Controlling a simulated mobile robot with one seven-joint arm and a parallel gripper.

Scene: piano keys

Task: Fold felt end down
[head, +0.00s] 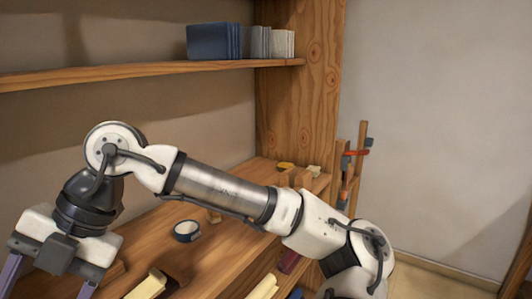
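My gripper (48,284) is at the lower left, pointing down over the bench. Its two purple-grey fingers are spread wide apart; their tips are cut off by the bottom edge of the head view, so I cannot see what lies between them. A cream block (146,286), perhaps a piano key, lies on the bench to the right of my gripper, apart from it. Another cream bar (263,288) lies at the bottom centre. A dark red piece (288,262) sits near it, partly behind my arm; I cannot tell whether it is felt. No felt end is clearly visible.
The wooden bench (222,268) holds a dark-rimmed round container (187,231) and small items at the back, including a yellow one (285,165). A shelf (150,73) above carries blue (213,41), grey and white stacks. Clamps (349,160) stand at the bench's far right end.

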